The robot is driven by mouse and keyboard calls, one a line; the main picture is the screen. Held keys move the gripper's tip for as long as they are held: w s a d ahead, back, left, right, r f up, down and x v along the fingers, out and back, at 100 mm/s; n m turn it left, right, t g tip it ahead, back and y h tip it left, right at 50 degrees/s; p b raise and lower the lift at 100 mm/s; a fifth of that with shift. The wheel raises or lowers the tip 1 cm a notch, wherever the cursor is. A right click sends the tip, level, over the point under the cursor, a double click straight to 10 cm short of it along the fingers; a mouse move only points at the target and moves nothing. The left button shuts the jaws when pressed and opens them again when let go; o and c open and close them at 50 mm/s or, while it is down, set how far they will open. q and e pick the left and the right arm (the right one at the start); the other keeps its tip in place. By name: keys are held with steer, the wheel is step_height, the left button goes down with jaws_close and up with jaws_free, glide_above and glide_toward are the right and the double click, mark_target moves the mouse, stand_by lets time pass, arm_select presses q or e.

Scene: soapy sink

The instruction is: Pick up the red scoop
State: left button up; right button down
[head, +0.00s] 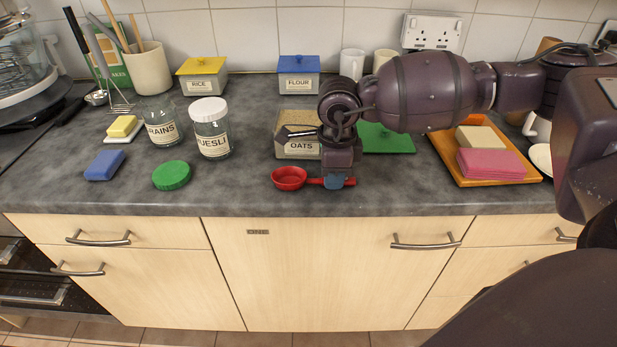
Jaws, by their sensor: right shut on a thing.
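The red scoop (289,178) is near the front edge of the grey counter, its bowl to the left and its handle to the right. My right gripper (337,182) comes down from above and is shut on the scoop's handle. The jaws hide part of the handle, and a bit of red shows on their right side. I cannot tell whether the scoop still touches the counter. My left gripper is not in view.
Behind the scoop stands the open oats box (298,149), with a green lid (383,138) beside it. A green round lid (172,175) and a blue sponge (105,165) lie to the left. A wooden tray (447,158) with pink and beige blocks is at right.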

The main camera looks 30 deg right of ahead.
step_height(320, 180, up, 20)
steer(key=p, duration=0.2)
stand_by(0.4)
stand_by(0.5)
steer(key=shift+r, duration=0.1)
